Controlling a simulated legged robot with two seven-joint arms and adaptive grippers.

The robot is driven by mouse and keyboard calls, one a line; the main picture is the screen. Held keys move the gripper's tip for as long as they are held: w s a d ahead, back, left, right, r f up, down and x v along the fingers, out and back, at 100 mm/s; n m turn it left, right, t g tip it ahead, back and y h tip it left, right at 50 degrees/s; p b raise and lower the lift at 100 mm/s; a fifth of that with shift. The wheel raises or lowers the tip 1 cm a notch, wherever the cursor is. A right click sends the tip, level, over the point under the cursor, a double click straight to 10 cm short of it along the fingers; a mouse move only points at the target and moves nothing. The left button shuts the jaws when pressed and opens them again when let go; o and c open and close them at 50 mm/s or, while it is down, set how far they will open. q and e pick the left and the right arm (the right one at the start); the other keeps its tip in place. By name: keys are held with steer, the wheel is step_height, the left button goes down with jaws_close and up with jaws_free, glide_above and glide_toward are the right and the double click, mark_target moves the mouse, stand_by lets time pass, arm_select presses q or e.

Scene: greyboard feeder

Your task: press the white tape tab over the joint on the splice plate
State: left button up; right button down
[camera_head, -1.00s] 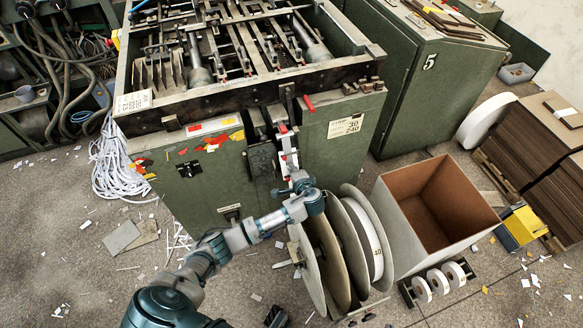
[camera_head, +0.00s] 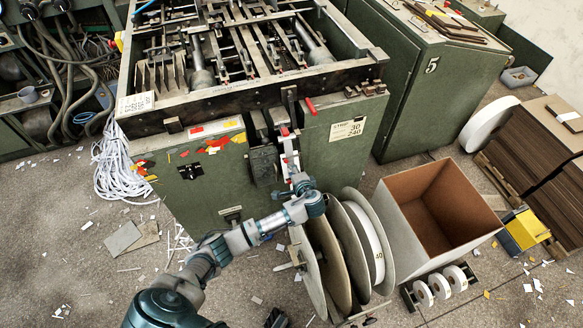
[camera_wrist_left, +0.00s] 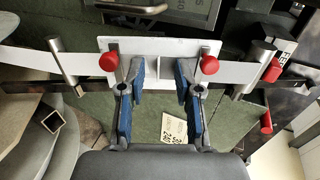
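The pale splice plate (camera_wrist_left: 150,45) shows in the wrist view, with a red knob near each end. White strip (camera_wrist_left: 30,60) comes to it from the left, and more strip (camera_wrist_left: 232,72) leaves on the right. My left gripper (camera_wrist_left: 159,68) is open; its two blue-padded fingertips are over the plate, between the red knobs, with a gap between them. I cannot make out the white tape tab or the joint apart from the white surfaces there. In the head view my left gripper (camera_head: 303,184) is at the machine front and hides the plate. My right gripper is not identifiable.
Large strip reels (camera_head: 340,250) stand just right of and below my left gripper. An open box (camera_head: 440,215) and small white rolls (camera_head: 438,283) are further right. The green machine (camera_head: 205,185) stands behind my gripper. Scraps litter the floor.

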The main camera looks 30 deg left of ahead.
arm_select(q)
steer(key=shift+s, duration=0.1)
arm_select(e)
steer(key=shift+a, duration=0.1)
arm_select(q)
steer(key=v, duration=1.1)
steer(key=shift+s+d+r, duration=0.15)
steer(key=shift+s+d, duration=0.05)
steer(key=shift+d, duration=0.05)
